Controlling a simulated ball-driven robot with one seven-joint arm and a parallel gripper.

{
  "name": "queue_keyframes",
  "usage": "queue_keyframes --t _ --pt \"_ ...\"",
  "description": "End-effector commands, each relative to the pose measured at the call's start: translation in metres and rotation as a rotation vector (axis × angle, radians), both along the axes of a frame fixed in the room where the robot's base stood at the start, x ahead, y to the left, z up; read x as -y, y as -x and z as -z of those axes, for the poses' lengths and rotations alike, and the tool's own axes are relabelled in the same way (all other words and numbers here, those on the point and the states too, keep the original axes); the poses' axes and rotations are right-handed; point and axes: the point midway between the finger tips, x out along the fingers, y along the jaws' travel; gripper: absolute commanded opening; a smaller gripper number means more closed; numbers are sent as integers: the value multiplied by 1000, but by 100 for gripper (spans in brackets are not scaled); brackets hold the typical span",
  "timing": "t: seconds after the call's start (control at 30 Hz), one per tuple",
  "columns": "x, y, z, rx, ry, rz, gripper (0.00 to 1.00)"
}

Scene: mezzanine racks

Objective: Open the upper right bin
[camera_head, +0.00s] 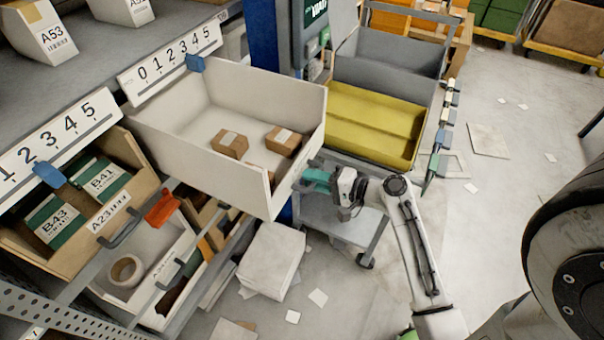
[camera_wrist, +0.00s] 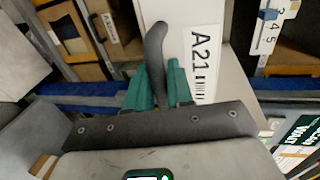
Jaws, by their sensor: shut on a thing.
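The upper right bin (camera_head: 205,165) is a large white drawer bin, pulled well out from the rack, with its inside in plain view. Several small brown boxes (camera_head: 230,143) lie in it. My gripper (camera_head: 312,180) is at the bin's front on the right. In the wrist view, the green fingers of my gripper (camera_wrist: 158,88) are shut around the dark curved handle (camera_wrist: 155,45) beside the A21 label (camera_wrist: 203,62) on the white front. Part of the handle is hidden between the fingers.
A 0-to-5 scale (camera_head: 175,66) with a blue marker (camera_head: 196,63) sits above the bin. A brown bin (camera_head: 30,258) with green boxes is at left, partly out. A cart with a yellow tray (camera_head: 375,125) stands behind my gripper. White boxes (camera_head: 272,258) and papers lie on the floor.

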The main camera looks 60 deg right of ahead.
Motion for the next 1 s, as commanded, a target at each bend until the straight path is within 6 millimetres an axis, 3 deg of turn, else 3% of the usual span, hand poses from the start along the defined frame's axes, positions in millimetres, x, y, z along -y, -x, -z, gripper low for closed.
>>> queue_keyframes --t 0.47,0.5,0.63,1.0 --pt "1 6 1 -1 -1 1 0" --pt "1 6 1 -1 0 1 24" --pt "1 6 0 -1 0 1 37" --pt "1 14 0 -1 0 3 38"
